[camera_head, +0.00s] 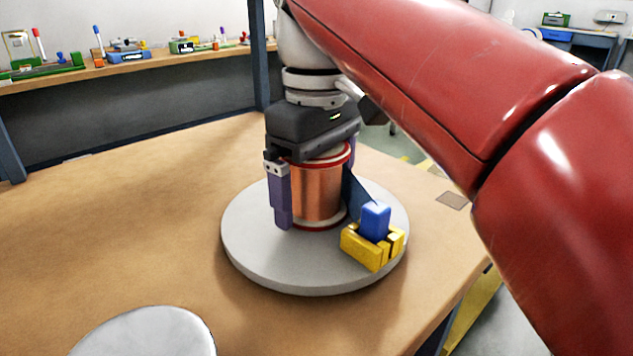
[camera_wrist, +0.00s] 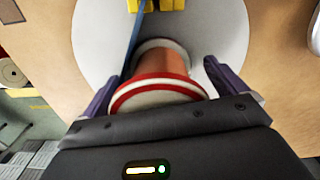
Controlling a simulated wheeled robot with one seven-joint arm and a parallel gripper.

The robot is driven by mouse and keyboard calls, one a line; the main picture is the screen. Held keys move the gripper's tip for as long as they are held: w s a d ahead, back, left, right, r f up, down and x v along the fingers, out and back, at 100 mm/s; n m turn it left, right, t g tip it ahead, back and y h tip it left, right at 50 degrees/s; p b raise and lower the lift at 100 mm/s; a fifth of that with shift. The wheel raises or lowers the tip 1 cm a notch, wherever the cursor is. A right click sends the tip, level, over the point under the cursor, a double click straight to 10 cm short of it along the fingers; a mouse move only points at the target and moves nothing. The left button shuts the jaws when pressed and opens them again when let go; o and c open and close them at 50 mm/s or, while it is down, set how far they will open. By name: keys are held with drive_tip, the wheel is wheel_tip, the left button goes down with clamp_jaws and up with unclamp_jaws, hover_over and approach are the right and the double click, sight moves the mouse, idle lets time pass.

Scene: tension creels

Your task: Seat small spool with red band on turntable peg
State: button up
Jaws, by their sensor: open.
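The copper-wound spool with a red band around its top rim (camera_head: 317,190) stands upright on the round grey turntable (camera_head: 250,255); its lower flange appears to rest on the plate. In the wrist view the spool (camera_wrist: 163,65) sits between the fingers. My gripper (camera_head: 318,195) points down over the spool, with its purple fingers open on either side. In the wrist view both fingers stand apart from the spool, with a visible gap on the right. The turntable peg is hidden, so I cannot tell whether the spool is around it.
A yellow clamp-like block (camera_head: 372,247) with a blue piece (camera_head: 375,220) sits at the turntable's front right edge. A dark blue upright strip (camera_head: 356,195) stands close beside the spool. A pale round disc (camera_head: 150,335) lies at the front left. The table's left side is clear.

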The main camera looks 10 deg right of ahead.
wheel_tip(320, 180, up, 8)
drive_tip(key=p, duration=0.2)
drive_tip(key=shift+f+p, duration=0.25)
drive_tip(key=shift+p, duration=0.15)
drive_tip(key=shift+r, duration=0.1)
drive_tip(key=shift+s, duration=0.1)
